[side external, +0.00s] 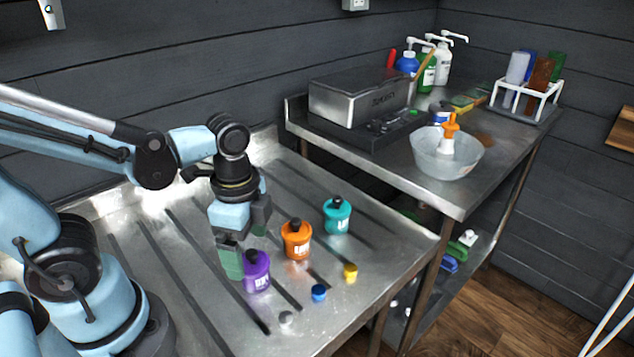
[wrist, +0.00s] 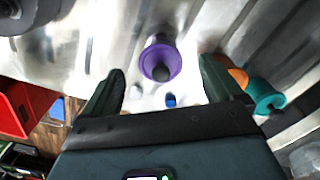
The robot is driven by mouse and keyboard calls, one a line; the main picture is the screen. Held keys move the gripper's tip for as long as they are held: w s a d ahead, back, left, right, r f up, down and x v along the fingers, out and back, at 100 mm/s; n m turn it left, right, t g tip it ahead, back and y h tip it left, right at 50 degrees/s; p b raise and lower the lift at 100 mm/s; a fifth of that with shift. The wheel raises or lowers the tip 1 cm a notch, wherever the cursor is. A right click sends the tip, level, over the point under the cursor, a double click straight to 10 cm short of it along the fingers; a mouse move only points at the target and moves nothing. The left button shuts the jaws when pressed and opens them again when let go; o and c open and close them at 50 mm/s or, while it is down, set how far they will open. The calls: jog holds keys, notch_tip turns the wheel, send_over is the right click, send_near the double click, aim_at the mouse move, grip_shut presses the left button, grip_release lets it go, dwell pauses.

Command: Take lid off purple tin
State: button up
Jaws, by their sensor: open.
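The purple tin (side external: 257,273) stands upright on the metal drainboard (side external: 180,270) in the side view, with a dark lid on its top. In the wrist view the purple tin (wrist: 160,60) shows from above, and its dark round lid (wrist: 162,73) is on it. My gripper (side external: 238,262) is just beside and above the purple tin, pointing down, and partly covers the tin's left side. In the wrist view my gripper (wrist: 162,82) has its two fingers wide apart, with the tin between and beyond the tips and nothing held.
An orange tin (side external: 297,240) and a teal tin (side external: 337,215) stand to the right, both with dark lids. Small blue (side external: 319,292), yellow (side external: 350,271) and grey (side external: 286,318) pieces lie near the front edge. A bench with a metal box (side external: 350,98) stands behind.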

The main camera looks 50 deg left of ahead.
jog(key=shift+f, duration=1.05)
jog(key=c, duration=1.1)
jog(key=shift+r, duration=0.15)
